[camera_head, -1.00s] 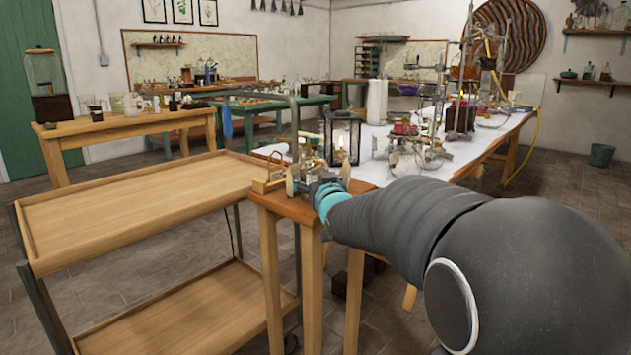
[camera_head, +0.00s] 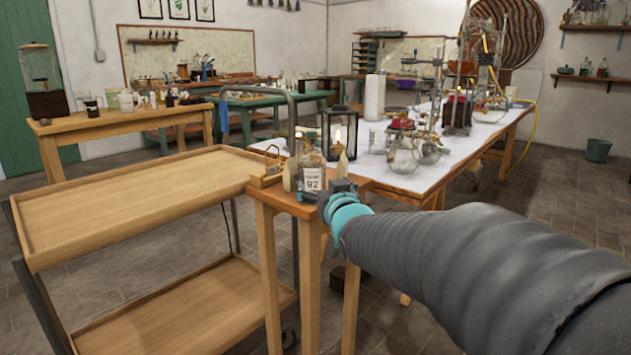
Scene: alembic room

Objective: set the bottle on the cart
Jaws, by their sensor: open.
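The bottle (camera_head: 312,172), clear glass with a white label reading "92", stands upright on a small wooden side table (camera_head: 366,184). The cart (camera_head: 135,190) is a two-tier wooden trolley at the left, and its top tray is empty. My gripper (camera_head: 318,196), dark beyond a teal ring, is low at the table's front edge, just in front of the bottle's lower part. It is open. Its fingers are small and partly hidden, so I cannot tell whether they touch the bottle.
A black lantern (camera_head: 340,133) with a lit candle stands close behind the bottle. A small wooden holder (camera_head: 268,174) is to its left. A long table (camera_head: 405,180) with glassware extends behind. The cart's metal handle (camera_head: 291,110) rises near the side table.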

